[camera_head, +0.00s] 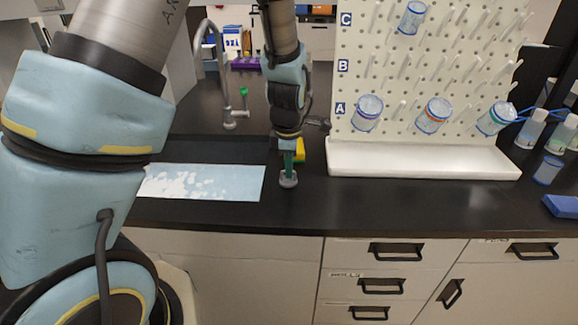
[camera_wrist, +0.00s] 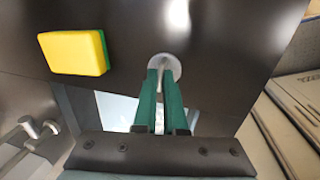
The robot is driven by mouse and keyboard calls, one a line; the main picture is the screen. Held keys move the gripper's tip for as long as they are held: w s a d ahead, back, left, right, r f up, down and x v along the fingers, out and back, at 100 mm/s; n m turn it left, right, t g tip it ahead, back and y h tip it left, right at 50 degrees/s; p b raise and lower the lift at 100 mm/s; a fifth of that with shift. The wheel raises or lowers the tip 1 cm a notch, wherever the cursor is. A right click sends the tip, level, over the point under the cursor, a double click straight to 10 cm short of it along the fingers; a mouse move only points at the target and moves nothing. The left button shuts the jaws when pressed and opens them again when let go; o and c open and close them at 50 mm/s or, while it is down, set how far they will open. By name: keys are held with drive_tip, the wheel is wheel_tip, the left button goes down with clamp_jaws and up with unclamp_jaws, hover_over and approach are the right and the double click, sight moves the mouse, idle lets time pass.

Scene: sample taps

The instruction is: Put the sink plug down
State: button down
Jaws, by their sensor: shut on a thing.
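The sink plug (camera_head: 288,181) is a small grey disc with a thin upright stem. My gripper (camera_head: 289,168) points down, its green fingers shut on the stem. In the wrist view the plug (camera_wrist: 164,60) shows just beyond the fingertips of my gripper (camera_wrist: 166,72), over bare dark worktop. The plug is upright and at or very near the worktop; I cannot tell if it touches. The sink (camera_head: 238,185), with pale blue water and white foam, is just left of it.
A yellow and green sponge (camera_head: 300,149) lies close behind my gripper and shows in the wrist view (camera_wrist: 72,53). A white pegboard rack (camera_head: 385,75) with a drip tray (camera_head: 425,160) stands to the right. A tap (camera_head: 228,118) stands behind the sink. The worktop in front of the tray is clear.

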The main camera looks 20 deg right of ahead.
drive_tip(key=shift+f, duration=0.15)
drive_tip(key=c, duration=1)
unclamp_jaws()
wheel_tip(320, 180, up, 12)
drive_tip(key=s+a+b, duration=0.1)
drive_tip(key=s+b, duration=0.1)
drive_tip(key=a+f+m, duration=0.1)
drive_tip(key=a+m, duration=0.3)
drive_tip(key=a, duration=0.5)
drive_tip(key=s+a+m, duration=0.1)
drive_tip(key=a+m, duration=0.4)
drive_tip(key=a, duration=0.5)
drive_tip(key=a+f+m, duration=0.1)
drive_tip(key=a+m, duration=0.4)
drive_tip(key=a, duration=0.5)
drive_tip(key=shift+s+a+f+y, duration=0.15)
drive_tip(key=shift+s+f+y, duration=0.2)
drive_tip(key=shift+y, duration=0.05)
